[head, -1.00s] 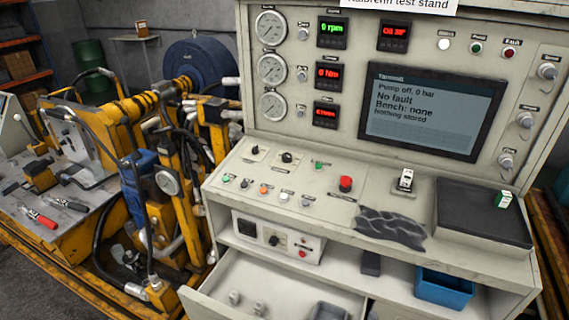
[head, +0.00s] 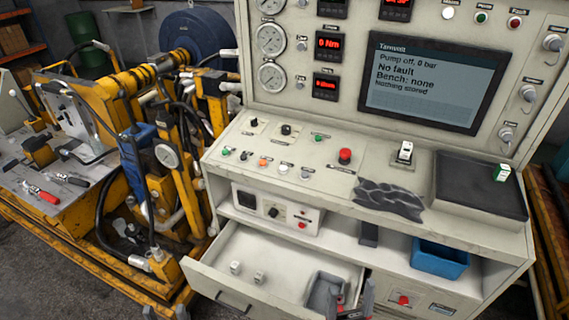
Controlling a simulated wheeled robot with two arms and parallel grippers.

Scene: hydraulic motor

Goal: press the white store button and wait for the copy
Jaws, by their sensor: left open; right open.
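A white button (head: 283,169) sits in the front row of the sloping control panel, right of an orange one; its small label cannot be read. The screen (head: 420,88) reads "Pump off, 0 bar", "No fault", "Bench: none" and "Nothing stored". My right gripper (head: 345,300) shows at the bottom edge, in front of the open drawer, with its fingers apart, well below the button. Only a dark tip of my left gripper (head: 148,313) seems to show at the bottom left, far from the panel. No gripper touches the button.
A red mushroom button (head: 345,156) and a white rocker switch (head: 404,152) stand to the right on the panel. The open drawer (head: 215,283) juts out below. The yellow machine (head: 180,170) stands close on the left.

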